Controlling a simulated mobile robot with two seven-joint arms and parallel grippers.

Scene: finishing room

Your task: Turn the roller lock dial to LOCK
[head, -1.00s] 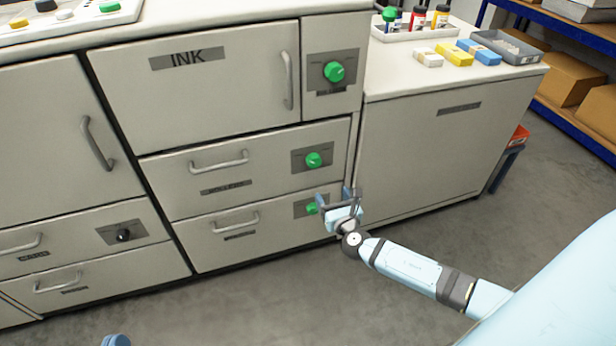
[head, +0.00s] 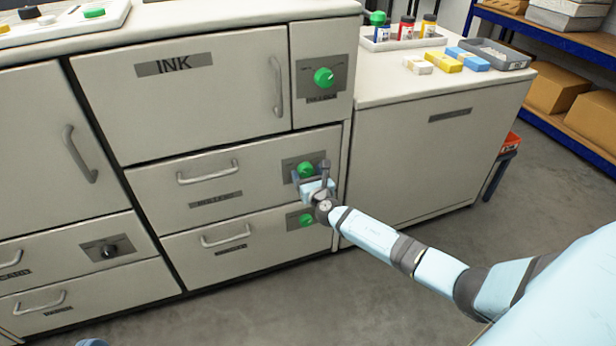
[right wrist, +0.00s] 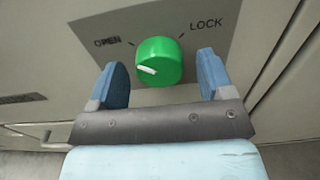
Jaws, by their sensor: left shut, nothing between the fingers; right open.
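The roller lock dial (head: 305,169) is a green knob on a grey plate on the middle drawer, whose label (head: 215,200) seems to read ROLLER. In the right wrist view the dial (right wrist: 165,55) has OPEN at its upper left and LOCK at its upper right. Its white mark points left, on the OPEN side, a little below the OPEN tick. My right gripper (head: 315,181) is open in front of the dial. Its blue fingers (right wrist: 161,72) stand either side of the knob with gaps showing. My left gripper (head: 91,342) barely shows at the bottom edge, shut and empty.
Another green dial (head: 323,77) is above, beside the INK door (head: 180,100), and one (head: 306,220) is on the drawer below. A black dial (head: 109,251) is at the left. Drawer handles (head: 207,172) stick out. The counter (head: 385,93) holds bottles and boxes.

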